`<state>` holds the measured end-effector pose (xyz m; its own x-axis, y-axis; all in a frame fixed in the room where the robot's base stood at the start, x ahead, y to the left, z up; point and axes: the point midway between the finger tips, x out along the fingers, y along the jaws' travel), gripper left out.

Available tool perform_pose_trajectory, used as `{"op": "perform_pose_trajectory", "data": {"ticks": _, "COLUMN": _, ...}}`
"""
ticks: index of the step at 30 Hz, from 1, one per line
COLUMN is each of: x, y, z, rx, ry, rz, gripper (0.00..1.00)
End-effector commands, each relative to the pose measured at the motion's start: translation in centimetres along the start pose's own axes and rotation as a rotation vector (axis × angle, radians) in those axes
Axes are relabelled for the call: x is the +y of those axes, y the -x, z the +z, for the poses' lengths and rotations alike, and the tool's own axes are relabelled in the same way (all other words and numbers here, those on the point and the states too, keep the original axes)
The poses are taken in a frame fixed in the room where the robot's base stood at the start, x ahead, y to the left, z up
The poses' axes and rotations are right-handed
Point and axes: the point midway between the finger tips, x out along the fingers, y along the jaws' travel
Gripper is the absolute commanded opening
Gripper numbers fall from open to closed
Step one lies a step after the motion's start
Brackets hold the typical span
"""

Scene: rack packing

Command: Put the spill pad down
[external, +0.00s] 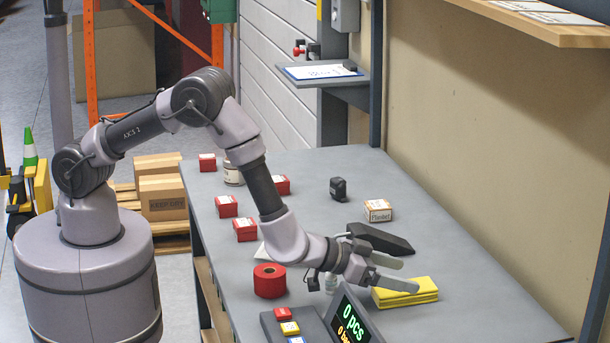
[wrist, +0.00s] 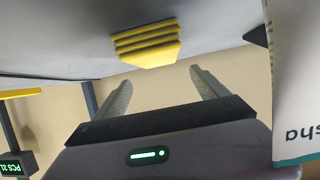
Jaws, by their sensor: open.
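The spill pad appears as a yellow folded stack (external: 405,292) lying flat on the grey table, right of the middle. My gripper (external: 408,275) is just left of and above it, fingers spread and pointing right. In the wrist view the yellow stack (wrist: 146,46) rests on the table surface beyond the fingertips. My gripper (wrist: 160,80) is open there, with nothing between its fingers. In the external view the fingers overlap the pad's upper edge; whether they touch it I cannot tell.
A counter display (external: 352,322) and red tape roll (external: 269,281) stand close by. A black wedge-shaped object (external: 380,239) lies behind my gripper. A small tan box (external: 378,210) and several red boxes (external: 246,230) stand farther back. The table's right front is clear.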

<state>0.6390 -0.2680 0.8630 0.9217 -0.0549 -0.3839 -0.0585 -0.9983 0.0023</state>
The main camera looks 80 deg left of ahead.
Motion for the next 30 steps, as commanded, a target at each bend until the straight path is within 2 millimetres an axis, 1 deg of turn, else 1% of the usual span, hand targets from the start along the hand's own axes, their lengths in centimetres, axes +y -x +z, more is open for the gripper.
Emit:
{"op": "perform_pose_trajectory", "data": {"ticks": 1, "x": 0.1, "y": 1.2, "z": -0.5, "rx": 0.0, "ry": 0.0, "rz": 0.001, "gripper": 0.83}}
{"op": "perform_pose_trajectory", "data": {"ticks": 3, "x": 0.1, "y": 2.8, "z": -0.4, "rx": -0.001, "ry": -0.001, "rz": 0.002, "gripper": 0.83}}
{"op": "perform_pose_trajectory", "data": {"ticks": 9, "x": 0.1, "y": 7.5, "z": -0.4, "rx": -0.001, "ry": -0.001, "rz": 0.003, "gripper": 0.83}}
{"op": "perform_pose_trajectory", "data": {"ticks": 12, "x": 0.1, "y": 9.5, "z": -0.3, "rx": -0.001, "ry": -0.002, "rz": 0.002, "gripper": 0.83}}
{"op": "perform_pose_trajectory", "data": {"ticks": 15, "x": 0.1, "y": 10.9, "z": -0.2, "rx": -0.001, "ry": -0.002, "rz": 0.001, "gripper": 0.83}}
{"op": "perform_pose_trajectory", "data": {"ticks": 18, "x": 0.1, "y": 11.8, "z": -0.2, "rx": 0.0, "ry": -0.001, "rz": 0.001, "gripper": 0.83}}
{"op": "perform_pose_trajectory", "data": {"ticks": 20, "x": 0.0, "y": 12.0, "z": -0.7, "rx": -0.004, "ry": 0.003, "rz": 0.007, "gripper": 0.83}}
{"op": "perform_pose_trajectory", "data": {"ticks": 22, "x": -0.3, "y": 12.3, "z": -2.4, "rx": -0.027, "ry": 0.009, "rz": 0.034, "gripper": 0.83}}
{"op": "perform_pose_trajectory", "data": {"ticks": 23, "x": -0.5, "y": 12.6, "z": -3.6, "rx": -0.043, "ry": 0.011, "rz": 0.055, "gripper": 0.83}}
{"op": "perform_pose_trajectory", "data": {"ticks": 24, "x": -1.0, "y": 13.4, "z": -5.8, "rx": -0.074, "ry": 0.012, "rz": 0.091, "gripper": 0.83}}
{"op": "perform_pose_trajectory", "data": {"ticks": 26, "x": -2.6, "y": 15.3, "z": -9.1, "rx": -0.131, "ry": -0.004, "rz": 0.149, "gripper": 0.83}}
{"op": "perform_pose_trajectory", "data": {"ticks": 27, "x": -4.1, "y": 17.2, "z": -10.9, "rx": -0.173, "ry": -0.025, "rz": 0.183, "gripper": 0.83}}
{"op": "perform_pose_trajectory", "data": {"ticks": 29, "x": -6.9, "y": 20.7, "z": -13.2, "rx": -0.234, "ry": -0.072, "rz": 0.217, "gripper": 0.83}}
{"op": "perform_pose_trajectory", "data": {"ticks": 30, "x": -9.3, "y": 23.6, "z": -14.1, "rx": -0.281, "ry": -0.114, "rz": 0.226, "gripper": 0.83}}
